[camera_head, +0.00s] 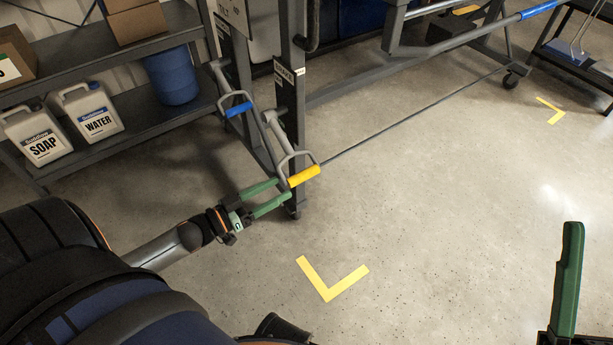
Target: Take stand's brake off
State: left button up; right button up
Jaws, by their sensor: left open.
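The stand is a grey metal frame with an upright post (290,75) and a label plate on it. A yellow handle (304,176) on a grey loop bracket sits low on this post. A similar blue handle (239,109) sits on another grey post behind it to the left. Which handle works the brake is not readable here. My left gripper (283,189) has green fingers, parted, with their tips close to the left end of the yellow handle. I cannot tell whether they touch it. My right gripper shows only one green finger (569,280) at the lower right, pointing up.
Shelves at the left hold a soap jug (39,134), a water jug (90,112), a blue bucket (172,75) and cardboard boxes. A thin rod (420,113) runs low from the post to the right. A yellow floor mark (328,290) lies on open floor.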

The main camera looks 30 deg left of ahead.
aim_at(317, 168)
pick_arm(q)
jog(key=b+x, duration=0.2)
jog(key=x, duration=0.6)
jog(key=shift+w+d+b, duration=0.1)
jog(key=shift+w+b, duration=0.2)
jog(key=shift+w, duration=0.1)
grip_shut()
jog(key=shift+d, duration=0.1)
dwell(0.8)
